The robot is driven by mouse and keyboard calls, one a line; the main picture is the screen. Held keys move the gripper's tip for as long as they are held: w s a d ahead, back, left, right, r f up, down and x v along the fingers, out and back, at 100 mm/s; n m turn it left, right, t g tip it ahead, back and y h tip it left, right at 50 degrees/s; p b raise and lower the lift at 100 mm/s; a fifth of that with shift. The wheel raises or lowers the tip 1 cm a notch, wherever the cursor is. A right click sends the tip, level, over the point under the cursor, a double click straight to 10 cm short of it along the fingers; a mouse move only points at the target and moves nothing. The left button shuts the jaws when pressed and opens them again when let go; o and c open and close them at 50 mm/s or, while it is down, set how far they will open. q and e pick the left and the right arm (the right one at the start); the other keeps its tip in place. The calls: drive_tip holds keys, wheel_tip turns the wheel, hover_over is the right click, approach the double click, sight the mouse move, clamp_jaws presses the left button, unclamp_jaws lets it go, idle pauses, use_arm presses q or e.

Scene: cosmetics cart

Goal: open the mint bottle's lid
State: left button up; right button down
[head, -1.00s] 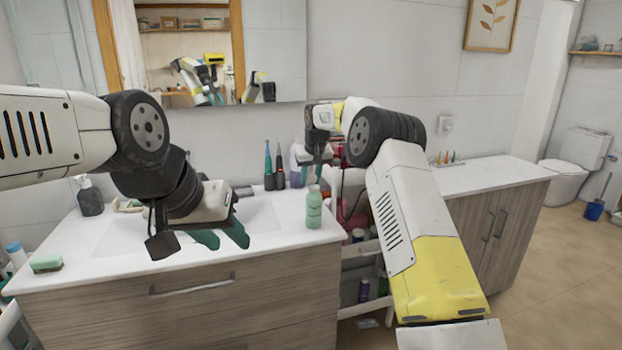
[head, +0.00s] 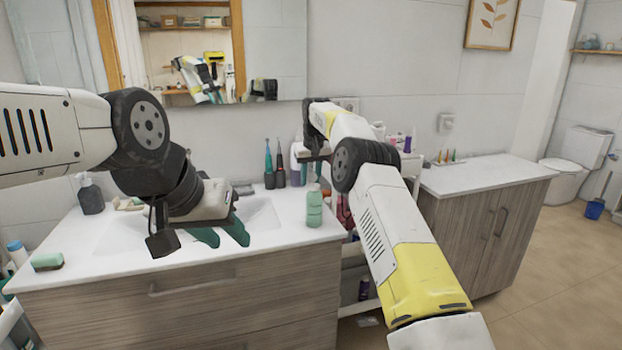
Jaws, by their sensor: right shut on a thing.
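The mint bottle (head: 314,209) stands upright on the white counter near its right front corner. Its pale lid (head: 314,187) is on top. My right gripper (head: 317,176) points down from above at the bottle's top, shut on the lid; its fingertips are small and partly hidden by my arm. My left gripper (head: 221,236) is over the sink area to the left of the bottle, its two green fingers apart with nothing between them.
Toothbrushes in dark holders (head: 274,179) and a pale purple bottle (head: 298,175) stand behind the mint bottle. A cart with several items is at the right.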

sight(311, 170)
drive_tip(key=shift+s+f, duration=0.1)
drive_tip(key=shift+f, duration=0.3)
drive_tip(key=c, duration=1.1)
unclamp_jaws()
drive_tip(key=shift+r, duration=0.1)
drive_tip(key=shift+o, duration=0.2)
drive_tip(key=shift+r, duration=0.1)
drive_tip(key=shift+r, duration=0.1)
drive_tip(key=v, duration=0.7)
drive_tip(key=shift+d+r, duration=0.1)
drive_tip(key=shift+r, duration=0.15)
